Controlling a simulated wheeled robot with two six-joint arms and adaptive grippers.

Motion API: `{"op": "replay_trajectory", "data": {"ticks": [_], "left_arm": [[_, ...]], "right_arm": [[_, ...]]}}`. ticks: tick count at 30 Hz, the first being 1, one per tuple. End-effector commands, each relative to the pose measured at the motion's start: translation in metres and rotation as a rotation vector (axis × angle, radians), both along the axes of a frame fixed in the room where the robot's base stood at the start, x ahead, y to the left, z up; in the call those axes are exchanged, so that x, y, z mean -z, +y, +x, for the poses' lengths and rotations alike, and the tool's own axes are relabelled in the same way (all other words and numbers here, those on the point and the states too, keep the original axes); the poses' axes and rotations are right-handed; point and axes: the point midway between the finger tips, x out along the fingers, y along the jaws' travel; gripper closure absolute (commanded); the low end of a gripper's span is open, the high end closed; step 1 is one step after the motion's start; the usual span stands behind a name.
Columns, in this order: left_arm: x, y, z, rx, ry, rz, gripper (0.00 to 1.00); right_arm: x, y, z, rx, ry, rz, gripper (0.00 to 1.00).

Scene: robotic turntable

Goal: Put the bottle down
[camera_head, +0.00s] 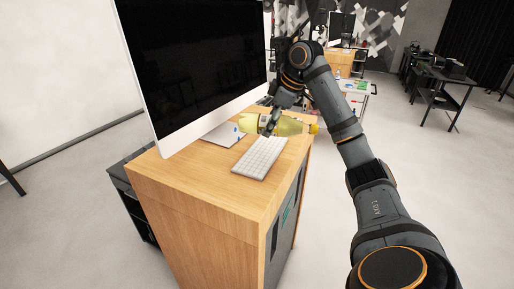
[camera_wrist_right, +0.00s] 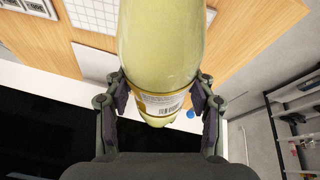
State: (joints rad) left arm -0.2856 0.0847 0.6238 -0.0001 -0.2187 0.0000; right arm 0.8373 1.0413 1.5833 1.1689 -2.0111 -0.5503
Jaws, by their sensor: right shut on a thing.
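The bottle (camera_head: 288,127) is pale yellow-green with a yellow cap end. It lies about level, on its side, over the far part of the wooden cabinet top (camera_head: 205,166). My right gripper (camera_head: 270,124) is shut on it. In the right wrist view the bottle (camera_wrist_right: 160,50) fills the middle, its label and barcode showing between the two fingers of the right gripper (camera_wrist_right: 160,100). I cannot tell whether the bottle touches the cabinet top. My left gripper is not in view.
A white keyboard (camera_head: 259,158) lies on the cabinet top just in front of the bottle. A large monitor (camera_head: 195,70) on a stand (camera_head: 222,134) stands to the left. A small blue object (camera_wrist_right: 191,114) shows near the bottle. The cabinet's right edge is close to the cap end.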

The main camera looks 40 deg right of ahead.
Motion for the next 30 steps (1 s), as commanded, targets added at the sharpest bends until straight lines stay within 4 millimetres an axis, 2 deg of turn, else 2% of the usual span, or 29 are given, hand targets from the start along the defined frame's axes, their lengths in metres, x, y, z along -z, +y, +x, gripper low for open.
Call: {"op": "replay_trajectory", "data": {"ticks": [3, 6, 8, 11, 12, 15, 19, 26, 30], "left_arm": [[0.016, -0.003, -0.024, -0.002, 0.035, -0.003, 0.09], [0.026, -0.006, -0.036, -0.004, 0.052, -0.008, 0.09], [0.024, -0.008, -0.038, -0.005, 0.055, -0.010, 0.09], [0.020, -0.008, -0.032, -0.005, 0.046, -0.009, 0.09], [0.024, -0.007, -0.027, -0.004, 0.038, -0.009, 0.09], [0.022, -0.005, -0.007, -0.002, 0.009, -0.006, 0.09], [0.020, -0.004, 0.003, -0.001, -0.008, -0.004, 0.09], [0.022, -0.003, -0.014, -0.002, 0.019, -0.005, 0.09], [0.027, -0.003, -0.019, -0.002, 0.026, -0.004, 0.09]], "right_arm": [[0.015, 0.020, -0.004, -0.005, -0.002, -0.004, 1.00], [0.027, 0.048, -0.010, -0.007, -0.001, -0.004, 1.00], [0.032, 0.064, -0.014, -0.007, 0.000, -0.004, 1.00], [0.042, 0.091, -0.020, -0.007, 0.001, -0.003, 1.00], [0.056, 0.097, -0.022, -0.004, 0.005, -0.003, 1.00], [0.074, 0.113, -0.025, -0.004, 0.004, -0.002, 1.00], [0.088, 0.126, -0.028, -0.001, 0.001, 0.000, 1.00], [0.096, 0.132, -0.029, -0.002, 0.000, 0.001, 1.00], [0.120, 0.134, -0.030, 0.001, 0.003, -0.002, 1.00]]}}
